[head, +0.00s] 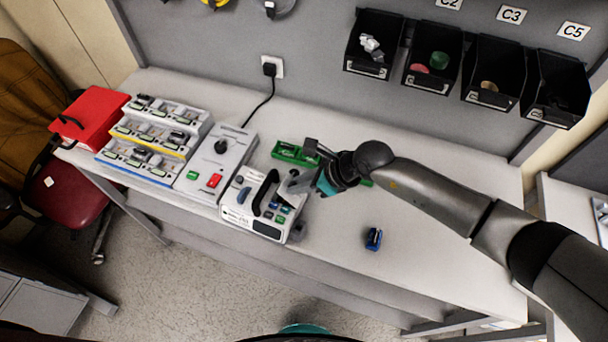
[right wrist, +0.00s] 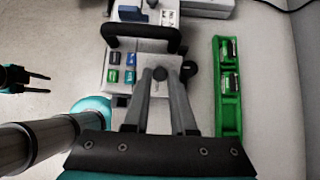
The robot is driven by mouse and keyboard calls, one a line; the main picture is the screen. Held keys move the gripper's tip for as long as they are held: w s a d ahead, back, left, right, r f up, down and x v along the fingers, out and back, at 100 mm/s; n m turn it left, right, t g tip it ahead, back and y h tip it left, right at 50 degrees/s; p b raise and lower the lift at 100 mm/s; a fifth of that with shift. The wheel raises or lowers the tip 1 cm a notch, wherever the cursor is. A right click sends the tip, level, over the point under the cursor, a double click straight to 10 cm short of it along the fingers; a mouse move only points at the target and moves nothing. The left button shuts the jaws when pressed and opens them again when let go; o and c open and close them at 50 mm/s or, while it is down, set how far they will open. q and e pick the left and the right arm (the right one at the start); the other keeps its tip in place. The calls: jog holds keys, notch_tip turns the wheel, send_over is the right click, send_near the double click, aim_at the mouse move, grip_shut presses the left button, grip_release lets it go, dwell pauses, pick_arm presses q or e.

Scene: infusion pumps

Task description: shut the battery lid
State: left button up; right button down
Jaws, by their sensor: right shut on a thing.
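The infusion pump (head: 243,208) is a light box with a black handle, coloured keys and a dark display, near the table's front edge. Its battery lid (head: 293,186) is a grey plate at the pump's right end. It also shows in the right wrist view (right wrist: 174,65). My right gripper (head: 310,184) reaches it from the right. In the right wrist view, its fingers (right wrist: 160,78) close together on the lid's small dark knob. They hide part of the lid, and its exact angle is unclear. My left gripper (right wrist: 40,83) is empty, fingers apart, over the floor.
A green tray (right wrist: 219,110) with several batteries lies behind the pump. A blue object (head: 373,239) lies on the table to the right. A grey box (head: 215,163) with a red switch stands left of the pump. The table's right part is largely clear.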

aim_at(283, 182)
jog(key=shift+w+a+r+g+h+p, duration=0.15)
jog(key=shift+w+a+g+h+p, duration=0.15)
jog(key=shift+a+h, duration=0.35)
jog(key=shift+w+a+f+h+b, duration=0.2)
jog(key=shift+a+f+h+b, duration=0.2)
jog(key=shift+h, duration=0.55)
jog(key=h+b, duration=0.1)
jog(key=b, duration=0.1)
jog(key=a+f+g+h+b, duration=0.1)
jog(key=g+h+b, duration=0.1)
jog(key=b, duration=0.1)
jog(key=shift+w+a+f+h+b, duration=0.25)
jog(key=shift+a+h+b, duration=0.05)
jog(key=shift+a+h, duration=0.1)
jog(key=shift+a+f+g+h+b, duration=0.15)
jog(key=shift+g+h+b, duration=0.15)
jog(key=shift+h+b, duration=0.7)
jog(key=shift+y, duration=0.3)
jog(key=c, duration=0.7)
grip_release()
jog(key=shift+c, duration=0.2)
